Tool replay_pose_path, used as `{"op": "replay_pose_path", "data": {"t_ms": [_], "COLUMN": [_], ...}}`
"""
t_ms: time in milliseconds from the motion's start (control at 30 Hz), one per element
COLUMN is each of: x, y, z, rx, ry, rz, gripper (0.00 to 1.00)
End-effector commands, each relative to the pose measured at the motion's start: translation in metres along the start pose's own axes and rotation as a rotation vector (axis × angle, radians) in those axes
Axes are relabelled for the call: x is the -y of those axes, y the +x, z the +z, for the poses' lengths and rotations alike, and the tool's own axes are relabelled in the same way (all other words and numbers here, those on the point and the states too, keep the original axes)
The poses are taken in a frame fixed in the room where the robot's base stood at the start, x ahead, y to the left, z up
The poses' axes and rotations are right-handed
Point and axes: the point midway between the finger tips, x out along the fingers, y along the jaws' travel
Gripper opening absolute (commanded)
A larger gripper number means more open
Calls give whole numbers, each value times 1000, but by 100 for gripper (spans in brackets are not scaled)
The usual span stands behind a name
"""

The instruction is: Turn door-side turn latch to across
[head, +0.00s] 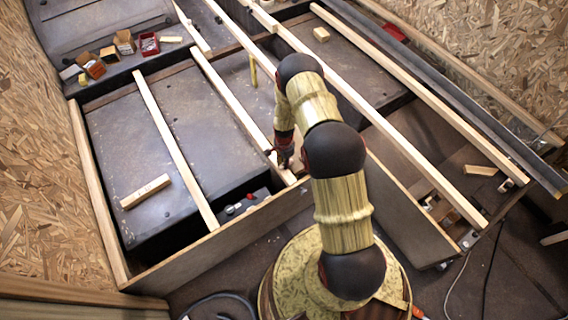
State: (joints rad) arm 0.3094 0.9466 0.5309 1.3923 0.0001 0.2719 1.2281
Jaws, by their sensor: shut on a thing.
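My gripper (284,160) is low over the near end of a pale wooden rail, left of my arm's elbow. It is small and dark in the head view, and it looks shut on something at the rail. The thing between its fingers is most likely the door-side turn latch, but the fingers hide it. I cannot tell which way the latch points. A small pale piece (269,151) shows just left of the gripper.
Long pale rails (240,100) run over dark compartments. A loose wood block (145,191) lies at left. A front board (215,240) edges the frame. Small boxes (124,42) stand at the back left. Knobs (240,207) sit near the front board. Chipboard walls close both sides.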

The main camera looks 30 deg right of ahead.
Motion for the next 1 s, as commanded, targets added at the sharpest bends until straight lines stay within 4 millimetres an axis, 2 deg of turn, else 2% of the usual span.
{"op": "replay_pose_path", "data": {"t_ms": [467,500,800,1000], "x": [0,0,0,0], "y": [0,0,0,0], "z": [0,0,0,0], "rx": [0,0,0,0], "ry": [16,16,15,14], "rz": [-1,-1,0,0], "gripper": [0,17,34,35]}}
